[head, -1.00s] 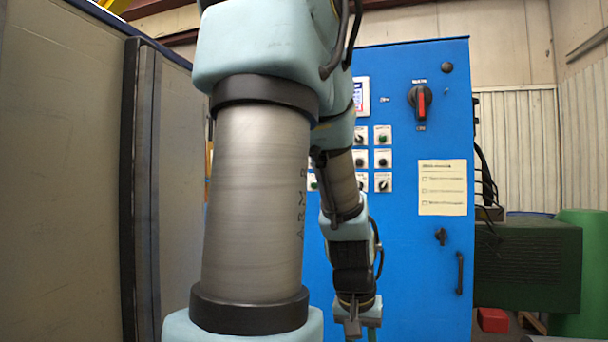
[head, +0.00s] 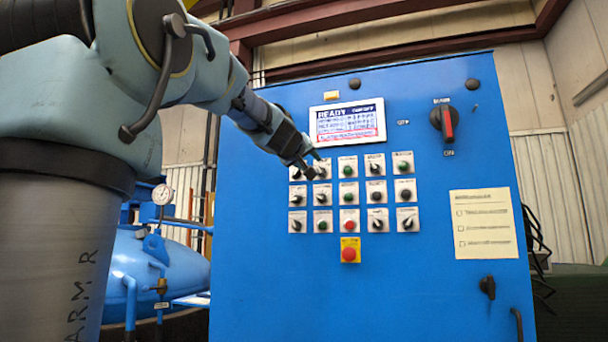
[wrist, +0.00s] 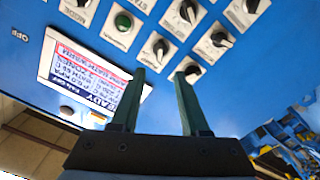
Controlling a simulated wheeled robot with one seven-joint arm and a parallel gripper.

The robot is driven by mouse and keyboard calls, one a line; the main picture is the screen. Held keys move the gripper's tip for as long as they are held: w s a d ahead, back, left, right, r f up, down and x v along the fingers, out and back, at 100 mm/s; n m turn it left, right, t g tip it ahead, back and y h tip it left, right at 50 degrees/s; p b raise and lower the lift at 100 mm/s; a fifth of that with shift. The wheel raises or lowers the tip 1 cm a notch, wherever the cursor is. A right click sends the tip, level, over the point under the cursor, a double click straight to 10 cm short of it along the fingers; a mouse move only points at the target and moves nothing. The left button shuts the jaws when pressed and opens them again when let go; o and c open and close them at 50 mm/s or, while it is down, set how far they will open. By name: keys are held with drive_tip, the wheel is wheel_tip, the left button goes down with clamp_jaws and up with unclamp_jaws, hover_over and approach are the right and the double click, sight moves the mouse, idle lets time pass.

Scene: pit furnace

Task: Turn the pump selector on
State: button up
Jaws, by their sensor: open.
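The blue control cabinet (head: 260,290) carries a grid of white-plated selectors and buttons. The labels are too small to read, so I cannot tell which one is the pump selector. My gripper (head: 312,166) is open at the top-left of the grid, partly covering the first two top-row controls. In the wrist view my open fingers (wrist: 160,72) point at a black selector knob (wrist: 161,48), which shows just beyond and between the tips. Another black selector (wrist: 193,72) lies close by the right finger. I cannot tell whether the fingers touch the panel.
A lit screen (head: 347,121) reading READY is above the grid. A green button (wrist: 123,22) lies near the knob. A red stop button (head: 349,254) on yellow is below the grid, and a red-handled main switch (head: 446,122) is at upper right. A blue tank (head: 170,280) stands left.

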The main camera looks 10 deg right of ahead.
sight(319, 170)
drive_tip(key=p+x, duration=0.1)
drive_tip(key=x, duration=0.8)
drive_tip(key=shift+w+d+f+p, duration=0.1)
drive_tip(key=shift+w+d+p, duration=0.1)
drive_tip(key=shift+p, duration=0.2)
clamp_jaws()
